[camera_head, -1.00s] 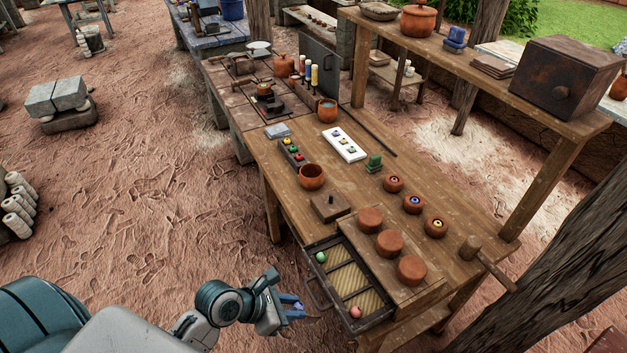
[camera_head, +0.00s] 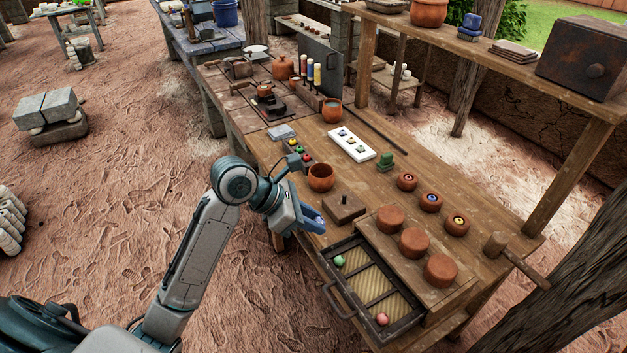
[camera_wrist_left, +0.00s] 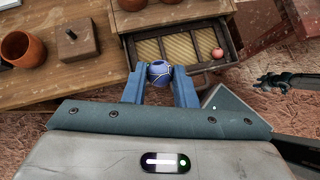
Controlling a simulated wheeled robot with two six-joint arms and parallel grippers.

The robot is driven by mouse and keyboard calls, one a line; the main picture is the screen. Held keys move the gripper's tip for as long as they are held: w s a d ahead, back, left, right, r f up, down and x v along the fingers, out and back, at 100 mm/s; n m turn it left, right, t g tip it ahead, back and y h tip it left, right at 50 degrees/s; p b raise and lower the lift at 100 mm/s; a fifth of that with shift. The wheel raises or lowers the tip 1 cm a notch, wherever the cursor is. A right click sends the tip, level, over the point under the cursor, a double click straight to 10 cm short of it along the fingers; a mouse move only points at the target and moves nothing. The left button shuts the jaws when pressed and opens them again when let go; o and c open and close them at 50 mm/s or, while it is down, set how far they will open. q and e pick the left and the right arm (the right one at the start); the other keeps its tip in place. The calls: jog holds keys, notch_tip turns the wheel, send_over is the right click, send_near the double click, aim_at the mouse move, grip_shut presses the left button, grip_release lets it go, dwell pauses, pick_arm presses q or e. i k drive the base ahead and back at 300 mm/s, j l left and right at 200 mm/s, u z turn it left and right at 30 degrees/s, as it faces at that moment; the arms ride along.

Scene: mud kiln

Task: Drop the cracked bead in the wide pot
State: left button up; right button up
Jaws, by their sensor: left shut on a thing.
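My left gripper (camera_head: 314,222) is shut on a small blue bead (camera_wrist_left: 159,72) with pale crack-like lines, held between its fingertips in the left wrist view. In the head view the gripper is just left of the table edge, near the open drawer, and the bead is hard to make out. An open clay pot (camera_head: 321,178), which may be the wide pot, stands on the table beyond the gripper. It also shows in the left wrist view (camera_wrist_left: 22,52) at the left. My right gripper (camera_wrist_left: 275,81) seems to show at the right there; its jaws are unclear.
The open drawer (camera_head: 344,299) holds a green bead (camera_head: 339,261) and a pink bead (camera_head: 382,319). A wooden block with a knob (camera_head: 344,209) stands between pot and drawer. Several small clay pots and round clay lids stand to the right. A button strip (camera_head: 298,153) lies behind the pot.

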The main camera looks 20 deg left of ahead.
aim_at(315, 185)
jog(key=i+j+z, duration=0.1)
jog(key=j, duration=0.35)
jog(key=i+j+z, duration=0.1)
jog(key=j, duration=0.35)
jog(key=i+j+z, duration=0.1)
jog(key=i+j, duration=0.15)
jog(key=j, duration=0.2)
jog(key=i+j+z, duration=0.1)
jog(key=j, duration=0.35)
